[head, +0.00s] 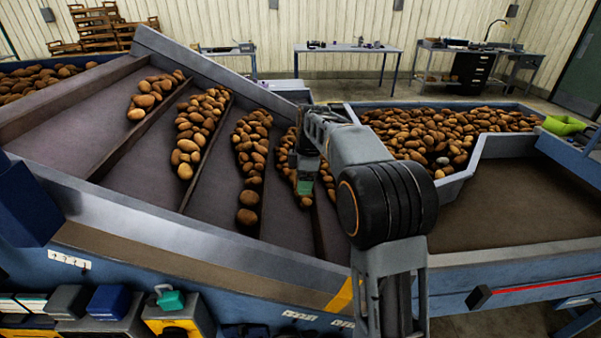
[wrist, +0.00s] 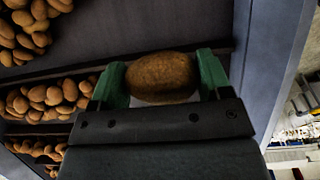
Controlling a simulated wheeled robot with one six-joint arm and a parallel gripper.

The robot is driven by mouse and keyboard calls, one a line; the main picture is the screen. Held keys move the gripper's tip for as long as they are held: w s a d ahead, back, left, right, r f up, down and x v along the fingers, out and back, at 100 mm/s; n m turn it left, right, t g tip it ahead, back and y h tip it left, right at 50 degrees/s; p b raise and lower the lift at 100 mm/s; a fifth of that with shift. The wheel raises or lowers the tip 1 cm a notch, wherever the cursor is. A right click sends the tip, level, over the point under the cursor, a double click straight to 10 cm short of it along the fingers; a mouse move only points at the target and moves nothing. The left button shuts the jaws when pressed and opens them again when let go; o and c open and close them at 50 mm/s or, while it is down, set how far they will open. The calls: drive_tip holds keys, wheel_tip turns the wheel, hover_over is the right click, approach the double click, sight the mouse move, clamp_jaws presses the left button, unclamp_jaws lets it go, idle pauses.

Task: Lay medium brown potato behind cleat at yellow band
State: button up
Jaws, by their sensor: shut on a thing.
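My gripper (head: 306,182) has green fingers and hangs over the sloping belt in the head view. In the wrist view my gripper (wrist: 162,84) is shut on a brown potato (wrist: 162,70), with one finger at each end of it. The head view does not clearly show this potato. The dark belt (head: 225,185) is crossed by slanting cleats (head: 200,160), with rows of potatoes lying along them. The yellow band (head: 341,297) marks the belt's near side rail, partly covered by my arm. In the wrist view a cleat (wrist: 70,72) runs beside the held potato.
Potatoes (head: 256,150) lie in rows in the belt's bays, mostly toward the far side. A bin of potatoes (head: 435,135) stands to the right, beside an empty dark surface (head: 510,205). The belt's near side is mostly bare. A raised metal side rail (head: 190,238) edges it.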

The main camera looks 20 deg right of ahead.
wheel_tip(320, 180, down, 22)
drive_tip(key=b, duration=1.4)
drive_tip(key=shift+s+a+r, duration=0.1)
drive_tip(key=shift+a+r, duration=0.05)
drive_tip(key=shift+r, duration=0.1)
drive_tip(key=o, duration=1)
